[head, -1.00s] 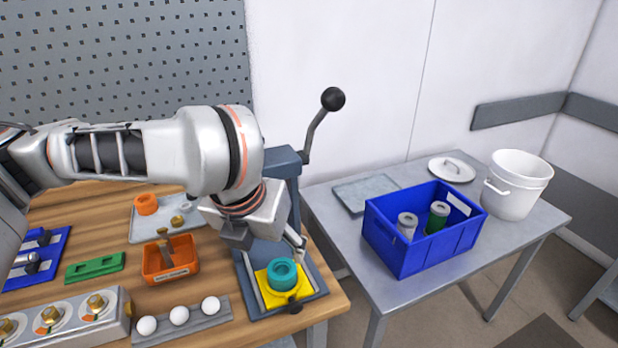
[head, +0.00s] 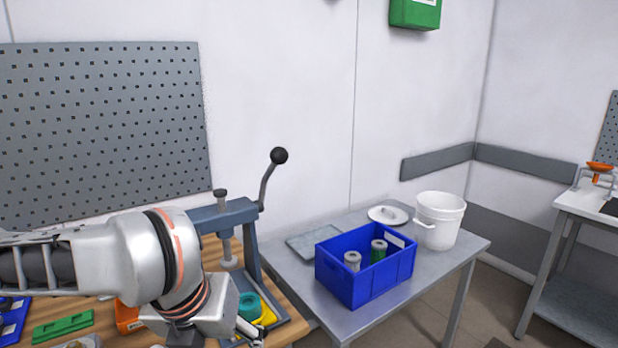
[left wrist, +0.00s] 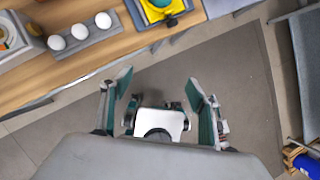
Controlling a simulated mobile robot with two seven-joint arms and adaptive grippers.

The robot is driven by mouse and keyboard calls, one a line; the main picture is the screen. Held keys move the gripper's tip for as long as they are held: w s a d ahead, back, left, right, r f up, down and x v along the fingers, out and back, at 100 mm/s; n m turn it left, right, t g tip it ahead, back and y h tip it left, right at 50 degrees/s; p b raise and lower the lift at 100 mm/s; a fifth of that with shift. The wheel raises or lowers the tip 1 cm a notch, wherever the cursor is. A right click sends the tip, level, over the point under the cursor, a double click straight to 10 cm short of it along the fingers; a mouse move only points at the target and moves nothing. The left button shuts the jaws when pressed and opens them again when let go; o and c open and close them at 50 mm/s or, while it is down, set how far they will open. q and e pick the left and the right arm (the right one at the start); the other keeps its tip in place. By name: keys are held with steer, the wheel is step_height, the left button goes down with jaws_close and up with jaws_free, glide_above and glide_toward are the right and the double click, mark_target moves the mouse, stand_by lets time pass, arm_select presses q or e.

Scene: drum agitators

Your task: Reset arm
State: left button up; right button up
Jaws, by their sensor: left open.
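My left arm reaches in from the left in the head view, over the wooden bench. In the left wrist view my left gripper (left wrist: 152,100) is open and empty, its two fingers spread over the grey floor, just off the bench's edge. In the head view the gripper's fingers are mostly cut off or hidden low in the picture. A teal ring-shaped part (head: 249,304) sits on a yellow block in the blue-grey lever press (head: 222,215). My right gripper is in neither view.
A steel table (head: 440,252) holds a blue crate (head: 352,283) with two cylindrical parts, a white bucket (head: 440,222), a lid (head: 388,215) and a flat tray (head: 314,243). White balls (left wrist: 80,32) sit in a grey holder on the bench. Floor (left wrist: 70,130) is open beyond the bench edge.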

arm_select(q)
steer(key=w+d+f+n+t+h, duration=0.1)
steer(key=w+d+f+n+h, duration=0.2)
steer(key=d+f+n+h, duration=0.4)
steer(key=w+d+f+n+t+h, duration=0.1)
steer(key=w+d+f+n+h, duration=0.1)
steer(key=d+f+n, duration=0.55)
steer(key=a+f+n+t+y, duration=0.2)
steer(key=a+f+n+t, duration=0.2)
steer(key=a+f+n, duration=0.5)
steer(key=s+a+f+n+y, duration=0.5)
steer(key=s+a+f+n, duration=0.3)
steer(key=s+a+f, duration=0.4)
step_height(320, 180, down, 3)
steer(key=shift+s+a+f, duration=0.1)
steer(key=shift+s+a, duration=0.3)
